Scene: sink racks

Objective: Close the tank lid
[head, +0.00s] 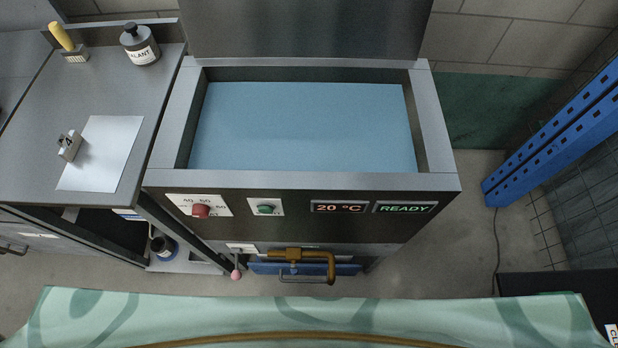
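The tank (435,140) stands in front of me with its top opening uncovered, and blue liquid (300,125) shows inside. The tank lid (305,28) is a dark grey panel standing raised at the tank's back edge. Its upper part runs out of the top of the view, and I see no handle on it. Neither of my grippers is in view.
A counter at left bears a brush (68,42), a dark bottle (139,45), a white sheet (103,152) and a small clip (69,145). The tank front has a red knob (201,211), a green button (265,208) and a brass tap (310,256). A blue post (555,130) stands right.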

